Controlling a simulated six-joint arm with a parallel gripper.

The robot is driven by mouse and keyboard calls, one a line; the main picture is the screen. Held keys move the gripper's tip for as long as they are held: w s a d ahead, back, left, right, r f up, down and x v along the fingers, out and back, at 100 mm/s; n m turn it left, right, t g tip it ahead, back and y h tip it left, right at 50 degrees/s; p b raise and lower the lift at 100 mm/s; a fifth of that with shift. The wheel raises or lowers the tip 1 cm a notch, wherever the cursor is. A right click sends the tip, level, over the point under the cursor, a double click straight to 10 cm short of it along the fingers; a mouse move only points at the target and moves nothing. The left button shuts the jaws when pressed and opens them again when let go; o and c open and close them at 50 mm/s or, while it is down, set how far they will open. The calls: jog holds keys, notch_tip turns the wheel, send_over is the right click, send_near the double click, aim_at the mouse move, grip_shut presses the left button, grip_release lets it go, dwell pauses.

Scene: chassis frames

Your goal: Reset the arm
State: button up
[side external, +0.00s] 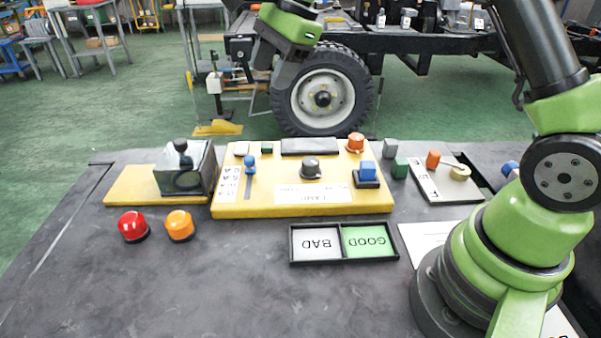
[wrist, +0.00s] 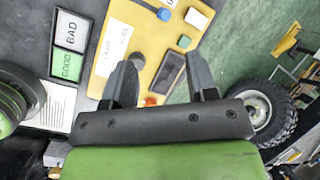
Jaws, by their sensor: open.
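My gripper (side external: 276,68) hangs in the air above and behind the yellow control panel (side external: 225,205) in the side external view, clear of the table. In the wrist view its two dark fingers (wrist: 160,76) stand apart with nothing held between them. The arm reaches up from its base at the right of the table and bends over toward the panel. The panel carries a blue slider (side external: 249,162), a dark grey knob (side external: 311,167), an orange knob (side external: 355,142), a blue switch (side external: 367,174) and a dark screen (side external: 310,146).
A black tray (side external: 292,262) with BAD and GOOD plates lies in front of the panel. Red (side external: 132,226) and orange (side external: 180,225) buttons stand at left, near a grey box (side external: 190,170). Grey (side external: 389,146) and green (side external: 399,168) blocks stand right. The front left table is clear.

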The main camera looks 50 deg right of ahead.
jog(key=s+a+r+n+t, duration=0.1)
jog(key=s+r+n, duration=0.2)
jog(key=s, duration=0.3)
jog(key=s+a+r+n+t+h, duration=0.1)
jog(key=s+r+n, duration=0.25)
jog(key=s, duration=0.25)
jog(key=s+a+r+n+t, duration=0.1)
jog(key=s+r+n, duration=0.25)
jog(key=s, duration=0.25)
jog(key=s+f+n, duration=0.3)
jog(key=s+n, duration=0.2)
jog(key=s, duration=0.3)
jog(key=shift+s+d+t, duration=0.15)
jog(key=shift+s+t, duration=0.05)
jog(key=shift+t, duration=0.2)
